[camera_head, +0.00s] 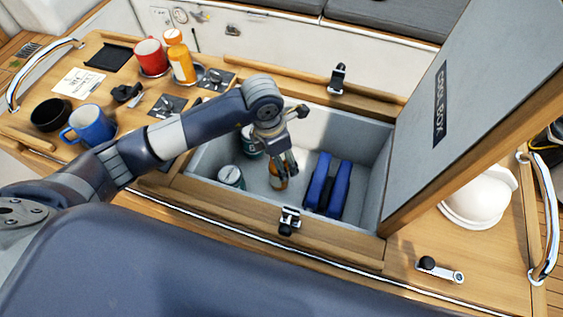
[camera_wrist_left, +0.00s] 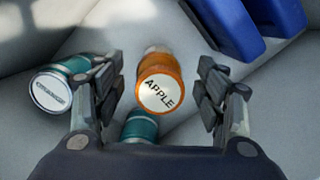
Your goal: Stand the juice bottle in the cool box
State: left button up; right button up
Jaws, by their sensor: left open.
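An amber bottle (camera_head: 279,183) with a white cap marked APPLE is inside the open cool box (camera_head: 372,140). In the left wrist view this juice bottle (camera_wrist_left: 160,88) appears upright, cap toward the camera. My left gripper (camera_head: 284,166) reaches down into the box. Its fingers (camera_wrist_left: 160,80) are open on either side of the bottle, with gaps showing on both sides. The fingers partly hide the bottle in the head view. My right gripper is not in view.
Teal cans (camera_head: 231,177) stand left of the bottle and blue ice packs (camera_head: 328,185) right of it. The grey lid (camera_head: 470,90) is raised at the right. Mugs, including a blue one (camera_head: 90,125), and another orange bottle (camera_head: 180,60) stand on the left worktop.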

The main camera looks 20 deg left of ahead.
pick_arm(q)
jog(key=r, duration=0.3)
jog(key=r+b, duration=0.1)
jog(key=r, duration=0.2)
jog(key=s+a+r, duration=0.1)
jog(key=r, duration=0.2)
jog(key=shift+b, duration=0.3)
jog(key=shift+w, duration=0.1)
